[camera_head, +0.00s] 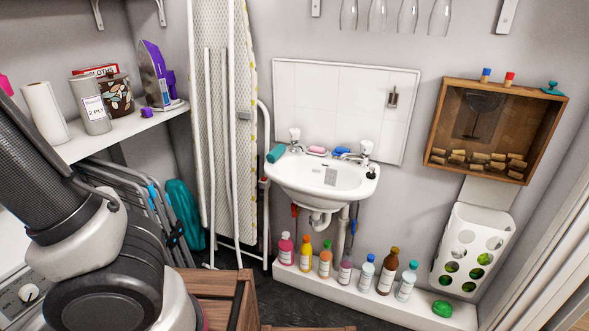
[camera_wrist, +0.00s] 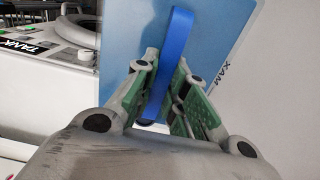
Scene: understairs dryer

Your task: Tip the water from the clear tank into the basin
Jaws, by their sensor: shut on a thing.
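The white basin (camera_head: 300,183) hangs on the far wall in the head view, with two taps at its back edge. The clear tank (camera_wrist: 222,32) shows only in the wrist view, as a pale blue panel with "MAX" lettering on its right side. A blue bar handle (camera_wrist: 182,28) stands out from it. My gripper (camera_wrist: 166,66) is shut on this handle, one green-padded finger on each side. The rest of the tank and its water level cannot be made out. My gripper and the tank are not visible in the head view.
A white machine top with a "TANK" label (camera_wrist: 25,48) lies left in the wrist view. Several bottles (camera_head: 325,260) stand on a ledge below the basin. Soap (camera_head: 317,150) and a teal item (camera_head: 276,153) sit on its rim. An ironing board (camera_head: 222,110) leans to the left.

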